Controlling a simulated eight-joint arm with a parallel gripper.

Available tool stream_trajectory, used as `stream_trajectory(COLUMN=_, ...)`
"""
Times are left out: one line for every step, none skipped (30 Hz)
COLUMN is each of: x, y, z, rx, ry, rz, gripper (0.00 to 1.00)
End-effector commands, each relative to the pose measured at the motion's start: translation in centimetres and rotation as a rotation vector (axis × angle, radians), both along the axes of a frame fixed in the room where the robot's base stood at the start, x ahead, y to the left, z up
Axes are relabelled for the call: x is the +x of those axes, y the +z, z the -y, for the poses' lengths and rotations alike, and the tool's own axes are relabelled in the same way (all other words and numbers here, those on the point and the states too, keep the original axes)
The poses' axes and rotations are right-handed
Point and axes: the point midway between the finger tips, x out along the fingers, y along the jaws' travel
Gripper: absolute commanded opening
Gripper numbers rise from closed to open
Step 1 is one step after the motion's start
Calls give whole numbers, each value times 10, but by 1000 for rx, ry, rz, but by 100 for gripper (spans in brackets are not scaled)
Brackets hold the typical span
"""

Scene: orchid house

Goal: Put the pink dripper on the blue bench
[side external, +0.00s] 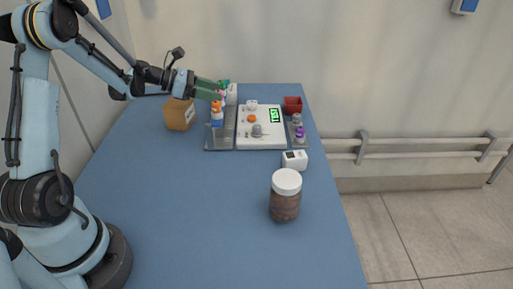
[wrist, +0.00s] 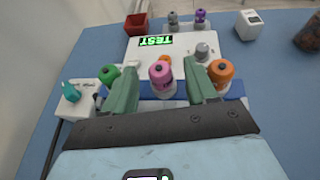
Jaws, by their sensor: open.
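The pink dripper (wrist: 161,72) stands between the orange-topped dripper (wrist: 221,72) and the green-topped dripper (wrist: 108,75) in the wrist view. My gripper (wrist: 159,82) is open, with one green finger on each side of the pink dripper; I cannot tell whether they touch it. In the side view my gripper (side external: 208,89) is at the row and mostly hides the pink dripper. The orange-topped dripper (side external: 217,114) shows in front. The blue bench (side external: 200,200) carries everything, with a wide bare area in front of the row.
A red box (side external: 293,104), a cardboard box (side external: 180,114), a small white device (side external: 294,160) and a brown jar (side external: 285,203) stand around.

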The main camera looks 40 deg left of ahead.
Motion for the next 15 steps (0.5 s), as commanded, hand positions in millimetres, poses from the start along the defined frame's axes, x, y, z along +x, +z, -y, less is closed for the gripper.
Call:
stream_trajectory(x=-10, y=3, z=-5, rx=0, ry=4, rz=0, gripper=57)
stream_trajectory(x=-15, y=5, z=-7, rx=1, ry=5, rz=1, gripper=57)
stream_trajectory(x=-23, y=8, z=-10, rx=0, ry=4, rz=0, gripper=57)
stream_trajectory(x=-29, y=9, z=-13, rx=0, ry=5, rz=0, gripper=57)
stream_trajectory(x=-34, y=12, z=-16, rx=0, ry=4, rz=0, gripper=57)
stream_trajectory(x=-40, y=15, z=-21, rx=0, ry=5, rz=0, gripper=57)
stream_trajectory(x=-44, y=17, z=-24, rx=0, ry=4, rz=0, gripper=57)
stream_trajectory(x=-49, y=20, z=-27, rx=1, ry=5, rz=1, gripper=57)
stream_trajectory(x=-54, y=22, z=-31, rx=0, ry=4, rz=0, gripper=57)
stream_trajectory(x=-58, y=24, z=-34, rx=0, ry=4, rz=0, gripper=57)
stream_trajectory(x=-61, y=26, z=-36, rx=0, ry=4, rz=0, gripper=57)
stream_trajectory(x=-65, y=28, z=-39, rx=0, ry=3, rz=0, gripper=57)
stream_trajectory(x=-68, y=29, z=-41, rx=1, ry=2, rz=0, gripper=57)
stream_trajectory(x=-70, y=31, z=-42, rx=1, ry=2, rz=0, gripper=57)
stream_trajectory(x=-73, y=32, z=-44, rx=1, ry=1, rz=1, gripper=57)
